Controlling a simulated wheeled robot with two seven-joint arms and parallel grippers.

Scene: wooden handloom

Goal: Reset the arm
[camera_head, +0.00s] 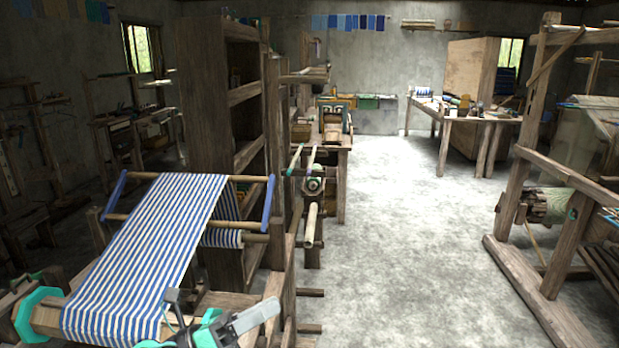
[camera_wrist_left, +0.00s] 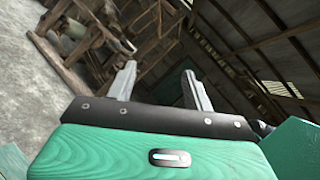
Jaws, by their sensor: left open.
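My left gripper (camera_head: 220,314) is at the bottom of the head view, in front of the loom's lower right corner. It has grey fingers and green and dark parts. In the left wrist view its two pale fingers (camera_wrist_left: 158,74) stand apart with nothing between them. The gripper is open and empty. In the head view the handloom's blue and white striped cloth (camera_head: 150,245) is just left of the gripper. I cannot tell whether the gripper touches the loom. My right gripper is in neither view.
A tall wooden shelf (camera_head: 215,120) stands behind the striped cloth. Another wooden loom frame (camera_head: 550,255) stands at the right. A table (camera_head: 470,117) with small items is at the back. The concrete floor (camera_head: 400,240) in the middle is clear.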

